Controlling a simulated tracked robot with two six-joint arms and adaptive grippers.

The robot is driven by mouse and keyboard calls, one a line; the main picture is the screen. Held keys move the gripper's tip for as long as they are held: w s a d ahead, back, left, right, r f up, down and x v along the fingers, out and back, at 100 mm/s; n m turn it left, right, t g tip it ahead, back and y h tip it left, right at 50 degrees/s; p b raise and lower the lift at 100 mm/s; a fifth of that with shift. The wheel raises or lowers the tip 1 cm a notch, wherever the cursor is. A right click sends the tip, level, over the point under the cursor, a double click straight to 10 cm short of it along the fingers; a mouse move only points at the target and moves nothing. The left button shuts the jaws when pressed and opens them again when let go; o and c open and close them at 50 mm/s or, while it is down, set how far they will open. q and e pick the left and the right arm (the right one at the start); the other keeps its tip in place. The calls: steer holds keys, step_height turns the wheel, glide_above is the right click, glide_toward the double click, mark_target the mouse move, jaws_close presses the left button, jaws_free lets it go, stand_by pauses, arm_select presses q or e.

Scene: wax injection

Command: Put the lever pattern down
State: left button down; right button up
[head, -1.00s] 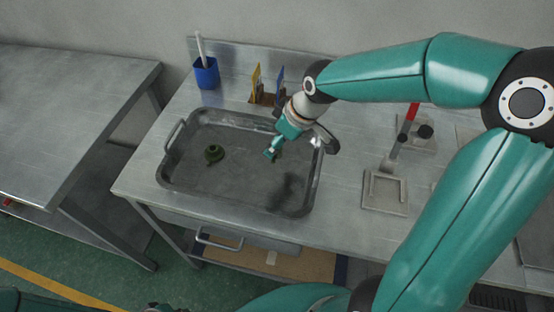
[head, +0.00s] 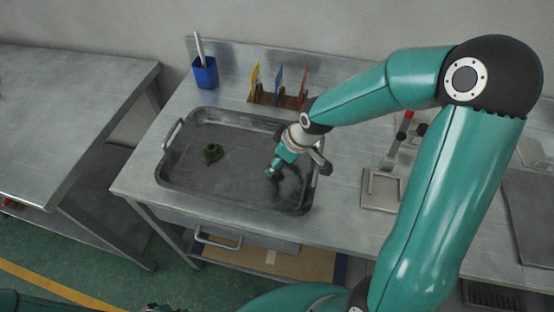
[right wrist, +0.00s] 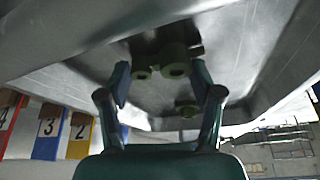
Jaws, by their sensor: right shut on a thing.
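My right gripper (head: 271,173) is low over the right half of the metal tray (head: 240,206). It is shut on the lever pattern, a green piece with round bosses that shows between the fingers in the right wrist view (right wrist: 175,69). In the head view the gripper mostly hides the pattern. I cannot tell whether the pattern touches the tray floor. My left gripper is not clearly in view.
Behind the tray stand a blue cup (head: 205,73) and a card rack (head: 277,98). A grey fixture (head: 383,190) stands to the right.

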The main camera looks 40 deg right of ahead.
steer(key=o, duration=1)
steer(key=shift+c, duration=0.2)
steer(key=shift+s+d+r, duration=0.1)
steer(key=shift+r, duration=0.45)
steer(key=v, duration=1.1)
